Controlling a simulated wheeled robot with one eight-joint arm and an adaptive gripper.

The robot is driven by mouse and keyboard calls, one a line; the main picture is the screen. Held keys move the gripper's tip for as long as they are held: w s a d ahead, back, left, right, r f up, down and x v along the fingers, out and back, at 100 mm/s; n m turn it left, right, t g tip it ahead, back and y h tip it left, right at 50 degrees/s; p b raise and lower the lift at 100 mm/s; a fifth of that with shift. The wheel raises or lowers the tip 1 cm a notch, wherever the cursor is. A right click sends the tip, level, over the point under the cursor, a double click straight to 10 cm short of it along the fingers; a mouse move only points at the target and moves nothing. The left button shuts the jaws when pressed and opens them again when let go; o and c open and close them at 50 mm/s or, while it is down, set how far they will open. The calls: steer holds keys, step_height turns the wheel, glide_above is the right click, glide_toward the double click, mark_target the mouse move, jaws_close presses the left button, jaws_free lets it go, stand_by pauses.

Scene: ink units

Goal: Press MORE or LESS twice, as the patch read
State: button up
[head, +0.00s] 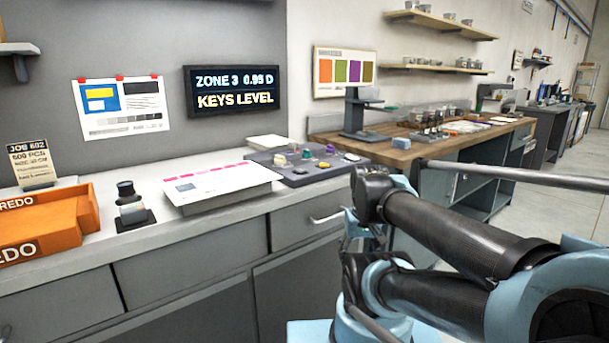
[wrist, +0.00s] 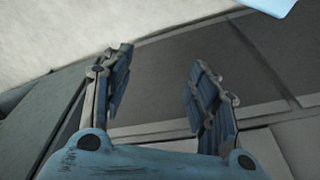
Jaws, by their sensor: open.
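A dark display (head: 233,91) on the grey wall reads "ZONE 3 0.95 D" and "KEYS LEVEL". A dark grey panel (head: 300,180) on the counter carries several small coloured pieces; no MORE or LESS marking can be read there. A white stack of printed sheets (head: 222,190) with a row of magenta patches lies to its left. A small dark-topped device (head: 131,204) stands left of the stack. My gripper (wrist: 160,60) is open and empty in the wrist view, with the counter's grey front behind it. In the head view it is largely hidden by my arm.
An orange tray marked REDO (head: 85,217) and a job card (head: 33,163) are at the counter's left end. A wooden workbench (head: 415,150) with a stand (head: 361,115) is beyond. A drawer handle (head: 326,219) juts from the counter front near my arm.

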steer(key=shift+c, duration=0.6)
steer(key=shift+w+f, duration=0.25)
steer(key=shift+w, duration=0.3)
steer(key=c, duration=0.9)
steer(key=shift+s, duration=0.1)
jaws_close()
